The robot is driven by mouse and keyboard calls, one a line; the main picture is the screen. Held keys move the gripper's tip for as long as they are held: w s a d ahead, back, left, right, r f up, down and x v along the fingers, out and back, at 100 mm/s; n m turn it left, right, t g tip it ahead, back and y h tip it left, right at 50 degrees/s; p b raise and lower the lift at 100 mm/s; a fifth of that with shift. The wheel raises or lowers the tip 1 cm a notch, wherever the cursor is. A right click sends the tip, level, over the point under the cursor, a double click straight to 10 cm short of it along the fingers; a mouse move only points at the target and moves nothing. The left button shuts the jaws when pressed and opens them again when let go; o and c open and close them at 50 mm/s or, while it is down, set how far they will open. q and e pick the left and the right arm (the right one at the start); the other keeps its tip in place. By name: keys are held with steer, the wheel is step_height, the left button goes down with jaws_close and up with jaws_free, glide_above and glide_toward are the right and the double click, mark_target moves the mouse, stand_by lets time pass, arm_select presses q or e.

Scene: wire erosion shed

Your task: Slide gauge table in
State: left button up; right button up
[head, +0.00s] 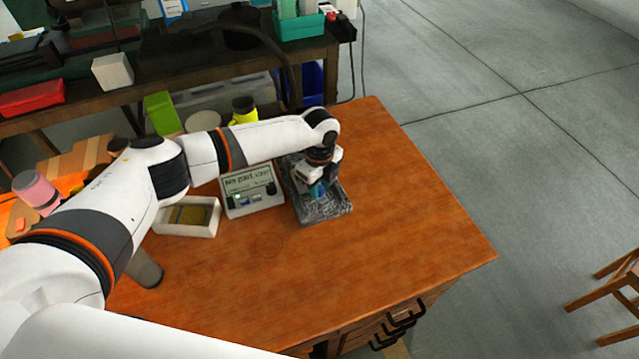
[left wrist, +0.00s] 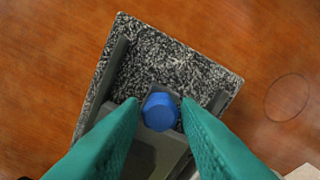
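The gauge stands on the wooden desk, with a speckled grey stone base (head: 334,208) that also shows in the left wrist view (left wrist: 190,70). Two dark rails run along the base, with a grey sliding table (left wrist: 150,150) between them. A blue knob (left wrist: 160,112) stands on the table. My left gripper (left wrist: 160,103) points down over the gauge, its green fingers on both sides of the knob and seemingly touching it. In the head view my left gripper (head: 318,188) hides much of the gauge. My right gripper is not in view.
A control box with a small screen (head: 252,188) stands close left of the gauge. A white tray (head: 188,228) lies further left. The wooden desk (head: 390,240) is clear to the right and front. A cluttered bench (head: 130,92) stands behind, and a chair (head: 615,295) at the right.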

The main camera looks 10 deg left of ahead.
arm_select(q)
jaws_close()
steer(key=shift+w+a+f+b, duration=0.1)
steer(key=shift+w+a+b, duration=0.05)
steer(key=shift+w+b, duration=0.2)
steer(key=w+a+b, duration=0.2)
steer(key=w, duration=0.1)
steer(key=shift+f+b, duration=0.1)
steer(key=shift+b, duration=0.3)
steer(key=shift+w+a, duration=0.2)
steer(key=shift+r, duration=0.35)
steer(key=shift+o, duration=1.4)
jaws_free()
steer(key=shift+w, duration=0.1)
steer(key=shift+o, duration=0.5)
steer(key=shift+a+f, duration=0.1)
